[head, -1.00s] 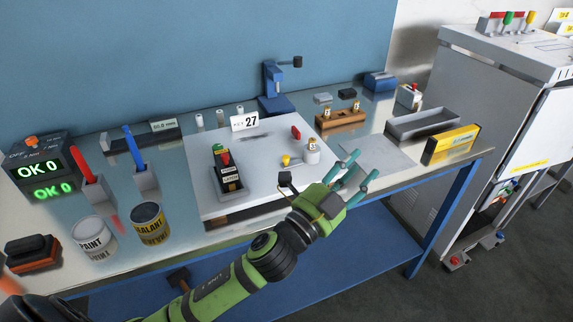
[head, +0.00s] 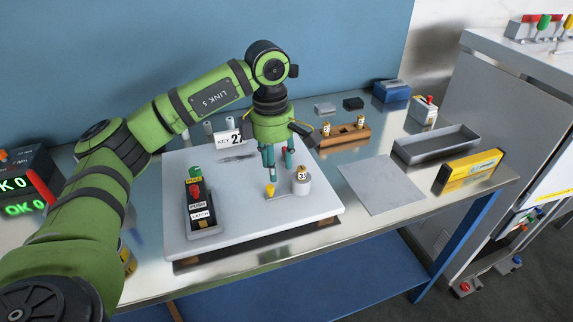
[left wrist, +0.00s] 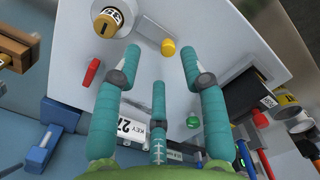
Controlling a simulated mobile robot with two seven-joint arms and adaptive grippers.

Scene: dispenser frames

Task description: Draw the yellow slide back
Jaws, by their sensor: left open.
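The yellow slide shows as a small yellow knob (head: 270,191) on the white board (head: 245,225), just left of a grey cylinder (head: 302,187) that holds a small labelled vial (head: 302,173). In the left wrist view the yellow knob (left wrist: 168,46) lies beyond the spread fingertips, with the cylinder (left wrist: 135,35) up and left of it. My left gripper (head: 277,170) points down over the board, its teal fingers open and empty, close behind and above the knob. Contact with it cannot be told. The fingers also show apart in the left wrist view (left wrist: 160,62). My right gripper is not in view.
A black box with green and red buttons (head: 200,208) stands left on the board, a KEY card (head: 228,139) behind. A red piece (left wrist: 92,72) shows in the wrist view. A grey tray (head: 436,146) and yellow box (head: 468,172) stand right. A grey mat (head: 382,185) is bare.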

